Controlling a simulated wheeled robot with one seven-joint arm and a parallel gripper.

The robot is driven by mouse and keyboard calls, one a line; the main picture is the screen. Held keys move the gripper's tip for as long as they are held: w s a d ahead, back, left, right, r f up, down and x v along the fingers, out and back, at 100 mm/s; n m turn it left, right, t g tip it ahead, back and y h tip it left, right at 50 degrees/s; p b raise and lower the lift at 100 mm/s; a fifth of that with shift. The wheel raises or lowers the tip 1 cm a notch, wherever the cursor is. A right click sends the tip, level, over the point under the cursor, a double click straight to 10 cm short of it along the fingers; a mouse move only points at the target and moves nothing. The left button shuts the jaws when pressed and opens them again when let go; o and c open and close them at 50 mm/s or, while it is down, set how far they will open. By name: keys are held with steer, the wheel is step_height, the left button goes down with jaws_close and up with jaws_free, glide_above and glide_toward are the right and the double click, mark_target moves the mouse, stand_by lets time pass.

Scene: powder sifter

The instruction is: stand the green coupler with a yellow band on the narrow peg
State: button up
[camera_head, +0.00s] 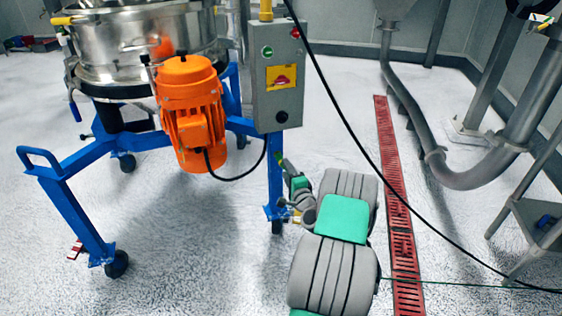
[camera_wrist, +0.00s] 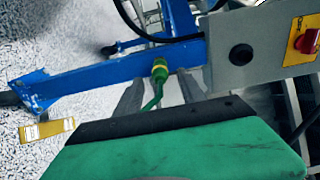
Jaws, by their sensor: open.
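In the wrist view, the green coupler with a yellow band (camera_wrist: 158,70) shows against the blue frame beam, with a thin green tail (camera_wrist: 152,97) running down from it. My gripper (camera_wrist: 160,79) is open, its two grey fingers pointing toward the beam. The coupler appears between the fingertips in the picture, but I cannot tell how far beyond them it is. No grip on it shows. In the head view, my gripper is small beside the blue leg, partly hidden by my arm. I cannot make out the narrow peg in either view.
The sifter's blue frame (camera_head: 70,210) stands close to my gripper, with an orange motor (camera_head: 190,115) and a grey control box (camera_head: 278,70) above. A black cable (camera_head: 350,120) hangs across the right. A red floor drain (camera_head: 395,190) and open floor lie beyond.

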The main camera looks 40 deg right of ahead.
steer(key=shift+b+x, duration=0.35)
steer(key=shift+x, duration=2.8)
steer(key=shift+c, duration=0.5)
jaws_close()
steer(key=shift+b+v, duration=0.45)
steer(key=shift+v, duration=1.95)
steer(key=shift+s+a, duration=0.2)
steer(key=shift+s, duration=0.4)
steer(key=shift+r, duration=0.1)
